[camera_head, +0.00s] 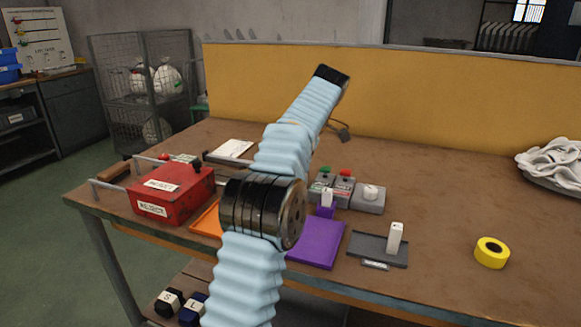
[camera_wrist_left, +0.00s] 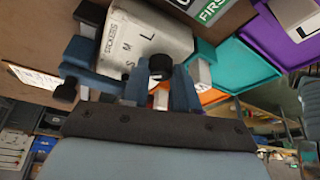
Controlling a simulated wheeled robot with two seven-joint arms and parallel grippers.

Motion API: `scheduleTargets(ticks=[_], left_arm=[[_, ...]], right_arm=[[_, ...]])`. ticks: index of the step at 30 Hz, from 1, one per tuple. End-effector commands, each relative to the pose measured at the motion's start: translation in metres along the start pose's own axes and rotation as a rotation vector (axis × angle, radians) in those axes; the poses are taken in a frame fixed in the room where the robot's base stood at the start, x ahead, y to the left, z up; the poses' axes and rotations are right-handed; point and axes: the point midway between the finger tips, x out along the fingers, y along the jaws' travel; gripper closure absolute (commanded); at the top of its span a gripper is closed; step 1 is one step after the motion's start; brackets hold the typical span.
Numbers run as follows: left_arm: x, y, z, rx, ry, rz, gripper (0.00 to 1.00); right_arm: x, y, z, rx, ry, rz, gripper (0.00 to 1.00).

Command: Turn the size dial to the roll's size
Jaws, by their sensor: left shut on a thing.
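A pale grey sticker unit (camera_wrist_left: 150,35) marked STICKERS, with the letters S, M and L on its face, fills the upper middle of the left wrist view. My left gripper (camera_wrist_left: 160,78) is shut on its black dial knob (camera_wrist_left: 160,65), with a dark blue finger on each side. Which letter the dial points to cannot be told. In the head view my blue-sleeved arm hides the gripper and the unit. Two dark rolls stand below the table at lower left, one marked S (camera_head: 168,302), one marked L (camera_head: 193,309). My right gripper is not in view.
On the table (camera_head: 440,190) are a red reject box (camera_head: 172,190), a purple mat (camera_head: 316,243), a grey tray (camera_head: 377,250), button boxes (camera_head: 343,188), a yellow ring (camera_head: 491,257) and a white cloth pile (camera_head: 552,163). A yellow partition (camera_head: 440,95) stands behind. The right front is mostly clear.

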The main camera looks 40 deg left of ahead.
Motion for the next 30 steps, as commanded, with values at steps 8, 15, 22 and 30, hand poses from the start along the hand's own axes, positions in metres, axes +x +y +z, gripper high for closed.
scheduleTargets(ticks=[8,15,22,30], left_arm=[[-0.0006,0.0004,0.0001,-0.013,-0.002,-0.003,1.00],[-0.0005,0.0004,0.0000,-0.013,-0.002,-0.003,0.68],[-0.0003,0.0003,0.0000,-0.012,-0.001,-0.004,0.45],[-0.0001,0.0002,-0.0001,-0.012,-0.001,-0.005,0.45]], right_arm=[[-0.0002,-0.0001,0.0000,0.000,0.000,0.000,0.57],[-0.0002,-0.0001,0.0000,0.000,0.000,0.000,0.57],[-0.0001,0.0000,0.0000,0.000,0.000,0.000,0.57],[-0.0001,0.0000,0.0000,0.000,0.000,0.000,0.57]])
